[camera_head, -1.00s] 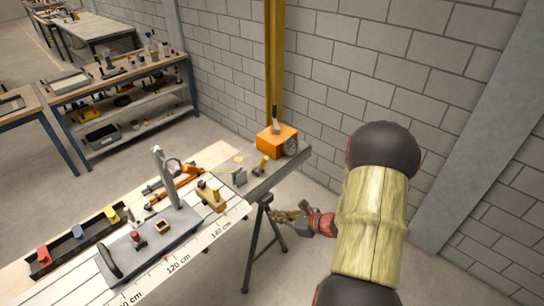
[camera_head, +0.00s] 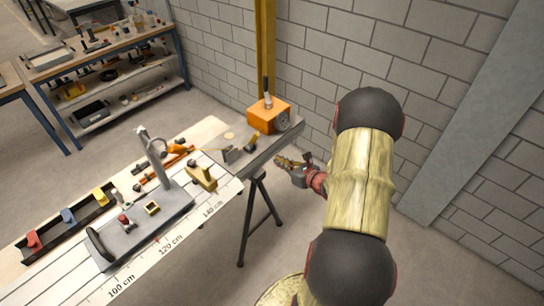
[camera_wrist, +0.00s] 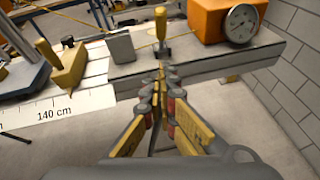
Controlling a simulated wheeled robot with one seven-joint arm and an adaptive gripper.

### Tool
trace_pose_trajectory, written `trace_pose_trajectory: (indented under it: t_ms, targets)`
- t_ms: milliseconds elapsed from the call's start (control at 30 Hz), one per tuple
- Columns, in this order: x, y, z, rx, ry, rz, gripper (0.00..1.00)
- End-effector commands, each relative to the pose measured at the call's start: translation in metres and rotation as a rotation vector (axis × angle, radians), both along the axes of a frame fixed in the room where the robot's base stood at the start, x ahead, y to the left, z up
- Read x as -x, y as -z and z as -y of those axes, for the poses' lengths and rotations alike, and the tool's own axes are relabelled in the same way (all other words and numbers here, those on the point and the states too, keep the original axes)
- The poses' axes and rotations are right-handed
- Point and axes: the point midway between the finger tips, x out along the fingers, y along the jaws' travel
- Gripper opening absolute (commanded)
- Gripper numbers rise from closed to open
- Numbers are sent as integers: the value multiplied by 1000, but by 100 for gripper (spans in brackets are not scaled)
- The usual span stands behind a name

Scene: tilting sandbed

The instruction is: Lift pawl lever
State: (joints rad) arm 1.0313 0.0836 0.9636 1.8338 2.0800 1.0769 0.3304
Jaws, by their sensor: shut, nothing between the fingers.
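A small upright lever with a yellow grip (camera_wrist: 161,24), which looks like the pawl lever, stands on the grey beam (camera_wrist: 205,60) in the wrist view. In the head view it is small and hard to make out beside the orange box. My gripper (camera_wrist: 161,72) is shut and empty, just off the beam's near edge and below the lever, apart from it. In the head view my gripper (camera_head: 283,161) is to the right of the beam.
The orange box with a dial (camera_head: 269,115) stands on the beam's far end, beside a yellow post (camera_head: 265,45). A grey block (camera_wrist: 120,46) and a yellow wedge-shaped piece (camera_wrist: 67,62) are left of the lever. A block wall (camera_head: 350,50) stands behind.

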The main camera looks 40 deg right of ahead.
Motion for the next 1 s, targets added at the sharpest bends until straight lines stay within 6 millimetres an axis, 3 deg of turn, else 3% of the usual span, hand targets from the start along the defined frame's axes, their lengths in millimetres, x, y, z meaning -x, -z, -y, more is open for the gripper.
trace_pose_trajectory:
  t_ms: [467,600,1000]
  targets:
    - [-84,33,4,-1,-3,0,0]
    - [-103,22,7,2,-3,1,0]
    - [-119,14,10,0,0,0,0]
